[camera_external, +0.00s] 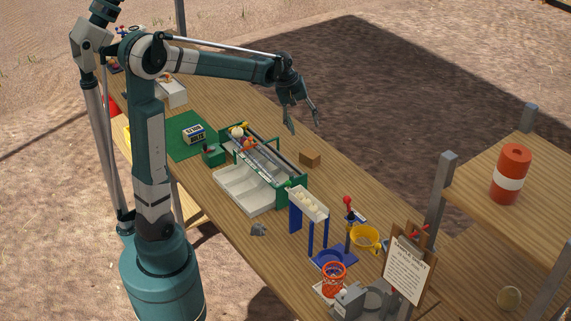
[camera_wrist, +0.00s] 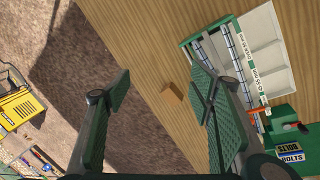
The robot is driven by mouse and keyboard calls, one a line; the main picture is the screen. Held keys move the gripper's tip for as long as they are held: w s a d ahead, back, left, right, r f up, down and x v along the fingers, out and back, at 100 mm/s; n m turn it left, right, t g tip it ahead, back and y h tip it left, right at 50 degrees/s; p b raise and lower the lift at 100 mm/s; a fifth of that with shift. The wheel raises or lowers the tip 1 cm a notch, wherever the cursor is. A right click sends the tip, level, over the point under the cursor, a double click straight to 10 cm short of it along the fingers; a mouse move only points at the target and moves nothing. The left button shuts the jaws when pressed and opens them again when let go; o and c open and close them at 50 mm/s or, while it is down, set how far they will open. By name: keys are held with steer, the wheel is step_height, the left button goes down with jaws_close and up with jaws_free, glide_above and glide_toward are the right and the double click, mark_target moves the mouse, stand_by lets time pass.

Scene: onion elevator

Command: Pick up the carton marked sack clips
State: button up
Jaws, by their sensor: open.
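I cannot read the words "sack clips" on anything in view. A small plain brown box (camera_external: 310,158) sits on the wooden table, right of the green-framed sorter; it also shows in the wrist view (camera_wrist: 172,94), partly cut off by the right finger. A box with a yellow and dark label (camera_external: 194,133) stands on the green mat; in the wrist view its label reads "BOLTS" (camera_wrist: 290,157). A whitish box (camera_external: 173,92) stands farther back, its marking unreadable. My gripper (camera_external: 304,124) is open and empty above the table's far edge, its fingers (camera_wrist: 163,85) spread apart.
The green-framed sorter (camera_external: 303,188) with pale trays lies mid-table. Bare tabletop (camera_external: 345,178) lies around the brown box.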

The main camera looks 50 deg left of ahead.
steer(key=w+a+f+n+g+h, duration=0.1)
steer(key=w+a+f+n, duration=0.3)
steer(key=w+a+f, duration=0.6)
steer(key=n+g+h, duration=0.1)
steer(key=n+h, duration=0.1)
steer(key=n, duration=0.3)
glide_toward(309, 153)
steer(key=shift+w+d+f, duration=0.25)
steer(key=shift+d+f, duration=0.6)
steer(key=shift+f, duration=0.1)
steer(key=shift+a+f, duration=0.2)
steer(key=shift+f, duration=0.2)
steer(key=shift+f, duration=0.15)
steer(key=shift+x, duration=1.15)
steer(key=shift+w+d+f, duration=0.1)
steer(key=shift+f, duration=0.05)
steer(key=shift+x, duration=2.4)
